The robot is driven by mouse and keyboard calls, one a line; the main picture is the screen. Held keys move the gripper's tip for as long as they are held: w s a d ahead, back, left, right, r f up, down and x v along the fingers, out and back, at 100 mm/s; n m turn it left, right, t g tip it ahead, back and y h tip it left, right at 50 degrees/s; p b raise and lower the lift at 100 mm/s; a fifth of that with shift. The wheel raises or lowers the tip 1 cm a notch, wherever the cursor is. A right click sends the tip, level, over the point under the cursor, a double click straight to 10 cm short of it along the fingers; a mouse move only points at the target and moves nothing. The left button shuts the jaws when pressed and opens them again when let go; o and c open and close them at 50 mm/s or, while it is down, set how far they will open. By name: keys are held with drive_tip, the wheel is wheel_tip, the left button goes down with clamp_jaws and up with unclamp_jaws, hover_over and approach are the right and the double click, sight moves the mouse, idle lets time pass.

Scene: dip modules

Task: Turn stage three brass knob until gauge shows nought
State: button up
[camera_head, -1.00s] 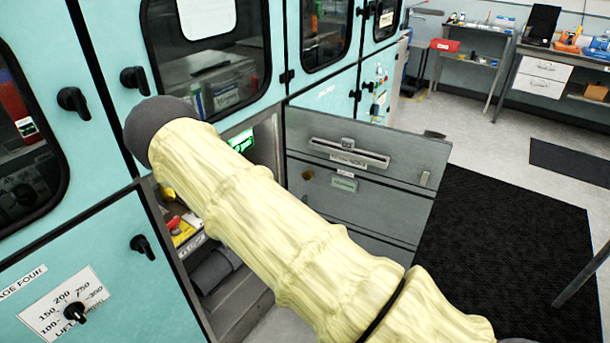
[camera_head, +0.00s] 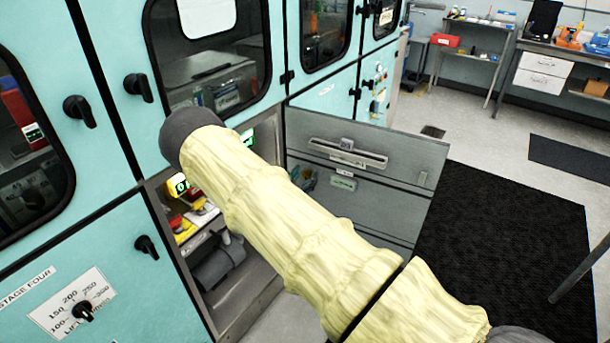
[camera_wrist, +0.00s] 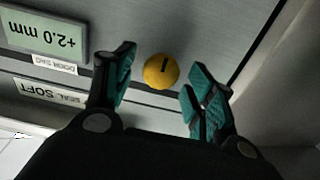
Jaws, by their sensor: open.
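The brass knob (camera_wrist: 161,71) is a small round yellow disc with a dark mark on its face, on a grey panel in the wrist view. My gripper (camera_wrist: 163,58) is open, with one teal-padded finger on each side of the knob and gaps between. The gauge (camera_wrist: 38,36) is a lit display that reads +2.0 mm, upside down in this view. A "door sag" label (camera_wrist: 54,65) and a "seal soft" label (camera_wrist: 50,91) are near it. In the head view, teal finger parts (camera_head: 302,179) show at the open grey door (camera_head: 395,160); my sleeved arm hides most of the gripper.
The door stands open from the teal cabinet (camera_head: 45,150). An open bay beside it holds red and yellow parts (camera_head: 183,228) and a lit display (camera_head: 181,186). A "stage four" dial plate (camera_head: 72,303) is at lower left. A black mat (camera_head: 500,240) lies on the floor at right.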

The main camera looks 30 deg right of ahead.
drive_tip(key=shift+w+d, duration=0.15)
drive_tip(key=shift+d, duration=0.1)
drive_tip(key=shift+c, duration=0.4)
drive_tip(key=c, duration=0.9)
